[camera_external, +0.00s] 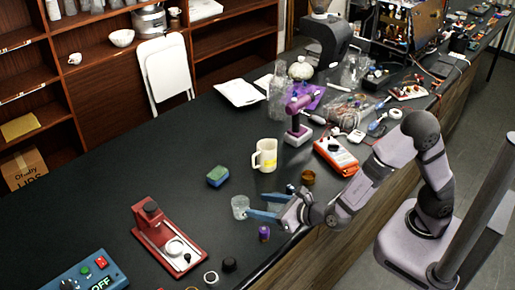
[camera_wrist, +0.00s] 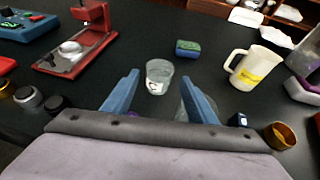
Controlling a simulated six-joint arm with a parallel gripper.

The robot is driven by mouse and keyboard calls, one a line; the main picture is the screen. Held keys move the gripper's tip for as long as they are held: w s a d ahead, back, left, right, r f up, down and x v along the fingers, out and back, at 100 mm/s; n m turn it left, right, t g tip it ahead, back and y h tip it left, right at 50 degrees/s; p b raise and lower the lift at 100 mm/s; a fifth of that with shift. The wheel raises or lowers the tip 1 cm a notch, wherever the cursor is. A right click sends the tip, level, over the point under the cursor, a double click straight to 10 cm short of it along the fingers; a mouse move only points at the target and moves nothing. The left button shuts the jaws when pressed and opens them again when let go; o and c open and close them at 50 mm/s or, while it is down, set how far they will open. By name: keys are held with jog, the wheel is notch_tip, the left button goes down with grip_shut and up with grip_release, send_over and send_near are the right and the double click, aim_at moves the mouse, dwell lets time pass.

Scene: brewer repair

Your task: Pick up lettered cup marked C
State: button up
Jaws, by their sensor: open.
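A clear cup (camera_wrist: 159,72) stands upright on the dark table, just beyond and between my fingertips in the wrist view; a dark letter on a white patch low on its side looks like a C. It also shows in the external view (camera_external: 239,206), just left of my gripper (camera_external: 259,206). In the wrist view, my gripper (camera_wrist: 160,80) is open, its two blue fingers apart with nothing held. A second clear cup (camera_wrist: 181,113) is partly hidden by the right finger; its letter cannot be read.
A purple bottle (camera_external: 264,233) stands close beside my gripper. A green-blue sponge (camera_external: 218,176), a cream mug (camera_external: 265,155) and a brown cup (camera_external: 308,177) are nearby. A red device (camera_external: 160,228) stands left. The table's left middle is clear.

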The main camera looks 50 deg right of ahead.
aim_at(234, 201)
jog(key=shift+p+x, duration=1)
jog(key=shift+x, duration=2.55)
jog(key=c, duration=0.9)
